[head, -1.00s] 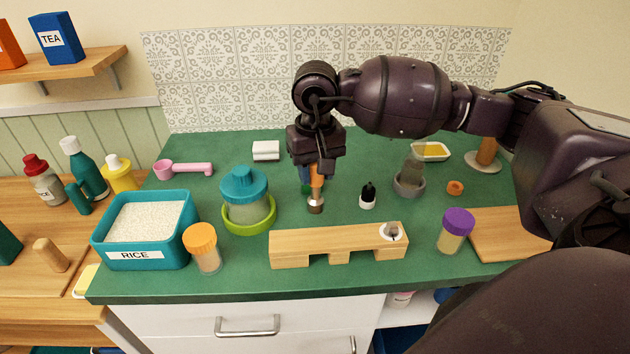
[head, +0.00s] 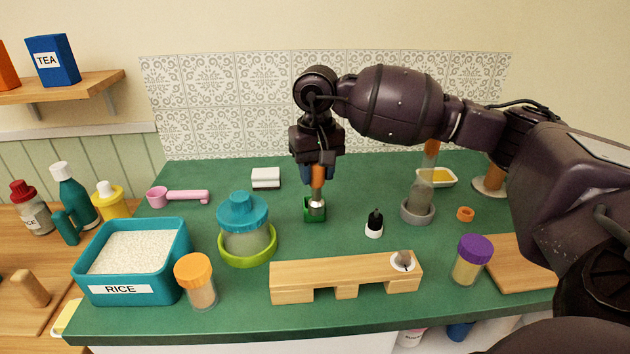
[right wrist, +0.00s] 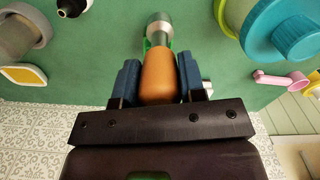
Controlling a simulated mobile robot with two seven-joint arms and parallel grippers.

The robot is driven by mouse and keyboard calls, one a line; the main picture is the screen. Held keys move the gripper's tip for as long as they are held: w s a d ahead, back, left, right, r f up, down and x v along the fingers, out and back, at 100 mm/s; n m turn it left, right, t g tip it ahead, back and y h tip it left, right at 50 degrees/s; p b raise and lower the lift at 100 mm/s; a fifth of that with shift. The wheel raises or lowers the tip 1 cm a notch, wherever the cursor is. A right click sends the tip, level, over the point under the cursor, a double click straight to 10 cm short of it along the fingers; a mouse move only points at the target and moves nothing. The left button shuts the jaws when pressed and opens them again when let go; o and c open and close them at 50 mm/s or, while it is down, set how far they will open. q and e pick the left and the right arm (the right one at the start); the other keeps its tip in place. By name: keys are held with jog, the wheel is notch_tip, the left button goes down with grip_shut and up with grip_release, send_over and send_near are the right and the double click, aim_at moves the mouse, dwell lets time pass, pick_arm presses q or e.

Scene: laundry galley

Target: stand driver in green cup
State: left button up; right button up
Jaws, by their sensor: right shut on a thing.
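The driver (head: 317,176) has an orange handle and a wide metal end, and it hangs upright with the metal end down. My right gripper (head: 318,165) is shut on its handle, and the blue finger pads show on both sides in the right wrist view (right wrist: 160,85). The small green cup (head: 308,216) stands on the counter. The driver's metal end overlaps the cup in the head view; I cannot tell whether it is inside, above or in front of it. In the right wrist view the driver hides most of the cup. My left gripper is not in view.
A wooden block with notches (head: 340,283) lies in front, with a black-and-white bottle (head: 375,224) and a grey holder (head: 418,211) to the right. A teal-lidded jar (head: 243,220) in a lime ring stands left. The counter (head: 345,235) around the cup is clear.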

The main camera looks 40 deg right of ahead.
jog(key=shift+w+d+f+b, duration=0.15)
jog(key=shift+w+d+b, duration=0.25)
jog(key=shift+w, duration=0.3)
pick_arm(q)
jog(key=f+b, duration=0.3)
jog(key=b, duration=0.1)
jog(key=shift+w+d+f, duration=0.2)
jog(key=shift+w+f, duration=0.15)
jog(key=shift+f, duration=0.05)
pick_arm(e)
jog(key=w+d+f, duration=0.2)
jog(key=w+f, duration=0.1)
jog(key=f, duration=0.1)
jog(key=shift+w+d, duration=0.2)
jog(key=shift+w, duration=0.2)
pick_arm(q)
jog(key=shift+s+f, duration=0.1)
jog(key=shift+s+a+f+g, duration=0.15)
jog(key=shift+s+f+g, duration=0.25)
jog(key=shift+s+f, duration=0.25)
pick_arm(e)
jog(key=shift+f, duration=0.4)
jog(key=shift+f, duration=0.1)
